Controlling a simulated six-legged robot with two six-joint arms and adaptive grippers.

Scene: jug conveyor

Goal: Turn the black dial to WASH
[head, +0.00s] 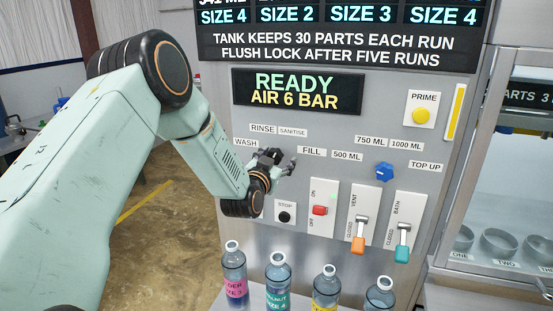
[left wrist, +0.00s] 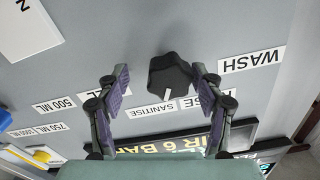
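The black dial (left wrist: 165,76) shows in the left wrist view on the grey panel, its white mark pointing toward the SANITISE label (left wrist: 152,109). The WASH label (left wrist: 251,61) is to its right in that upside-down view; in the head view the WASH label (head: 246,142) is at the left. My left gripper (head: 283,161) is at the panel and hides the dial in the head view. In the left wrist view its fingers (left wrist: 160,70) are open, one on each side of the dial, with gaps showing. My right gripper is not in view.
A blue dial (head: 384,171), a red switch (head: 320,210), a black STOP button (head: 285,217) and orange (head: 358,244) and teal (head: 402,252) levers sit nearby on the panel. Several bottles, one with a pink label (head: 235,285), stand below. A READY display (head: 298,91) is above.

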